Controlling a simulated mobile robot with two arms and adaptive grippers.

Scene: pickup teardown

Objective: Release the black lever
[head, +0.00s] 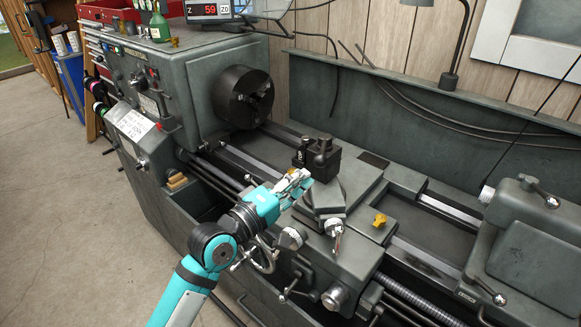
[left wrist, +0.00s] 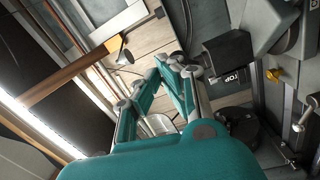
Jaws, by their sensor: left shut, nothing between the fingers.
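A lathe carries a black tool post (head: 322,158) on its carriage, and a short black piece (head: 300,155) shows at its left side. I cannot tell for sure whether that piece is the black lever. My left gripper (head: 303,177) is at the front left of the tool post, just below it in the picture, with its fingers shut and empty. In the left wrist view the shut fingertips (left wrist: 180,65) are left of a black block (left wrist: 229,52). I cannot tell whether they touch it. My right gripper is out of view.
The round chuck (head: 243,97) is left of the tool post, with the grey headstock (head: 165,85) behind it. The tailstock (head: 525,225) stands at the right. Handwheels and a yellow knob (head: 380,220) sit on the carriage near my arm. Open floor lies at the left.

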